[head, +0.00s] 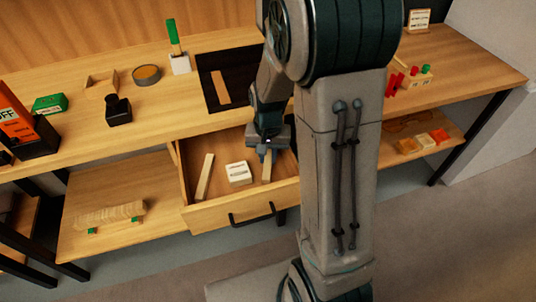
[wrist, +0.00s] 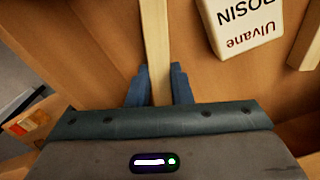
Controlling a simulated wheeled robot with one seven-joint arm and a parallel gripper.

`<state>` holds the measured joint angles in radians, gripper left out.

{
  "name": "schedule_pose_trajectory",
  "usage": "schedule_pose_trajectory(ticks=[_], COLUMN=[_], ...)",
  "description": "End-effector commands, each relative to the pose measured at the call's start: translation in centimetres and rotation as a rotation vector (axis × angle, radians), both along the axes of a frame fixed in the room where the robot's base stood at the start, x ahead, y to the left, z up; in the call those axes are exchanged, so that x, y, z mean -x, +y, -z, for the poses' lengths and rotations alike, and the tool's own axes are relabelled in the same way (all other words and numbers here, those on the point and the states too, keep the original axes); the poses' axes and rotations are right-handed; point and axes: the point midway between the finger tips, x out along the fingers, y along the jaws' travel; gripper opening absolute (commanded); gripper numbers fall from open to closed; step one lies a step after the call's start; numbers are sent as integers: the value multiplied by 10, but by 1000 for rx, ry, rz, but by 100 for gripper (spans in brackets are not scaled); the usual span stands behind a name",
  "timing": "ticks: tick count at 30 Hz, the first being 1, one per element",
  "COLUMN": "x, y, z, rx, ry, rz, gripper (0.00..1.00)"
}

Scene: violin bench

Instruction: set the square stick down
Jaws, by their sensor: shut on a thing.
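The square stick (head: 267,168) is a pale wooden bar inside the open drawer (head: 243,207), at its right side in the head view. My gripper (head: 267,150) is down in the drawer and shut on it. In the wrist view the stick (wrist: 155,45) runs away from between the two blue fingers (wrist: 158,88). I cannot tell whether the stick touches the drawer floor. Its near end is hidden by my gripper.
In the drawer, a white rosin box (head: 238,173) lies left of the held stick, and another pale stick (head: 205,176) lies farther left. My arm hides the drawer's right end.

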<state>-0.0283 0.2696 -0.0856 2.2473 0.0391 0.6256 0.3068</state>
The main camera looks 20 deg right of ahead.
Motion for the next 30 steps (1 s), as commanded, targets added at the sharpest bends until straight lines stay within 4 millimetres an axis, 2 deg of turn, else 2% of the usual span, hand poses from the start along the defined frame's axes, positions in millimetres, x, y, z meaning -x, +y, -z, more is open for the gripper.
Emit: schedule_pose_trajectory(ticks=[3,4,6,14,18,20,30], x=[0,0,0,0,0,-1,-1], y=[0,0,0,0,0,0,0], z=[5,4,3,3,-6,-15,-88], rx=[0,0,0,0,0,0,0], ry=[0,0,0,0,-2,-3,-4], rz=[0,0,0,0,0,0,0], gripper=[0,25,41,41,41,41,41])
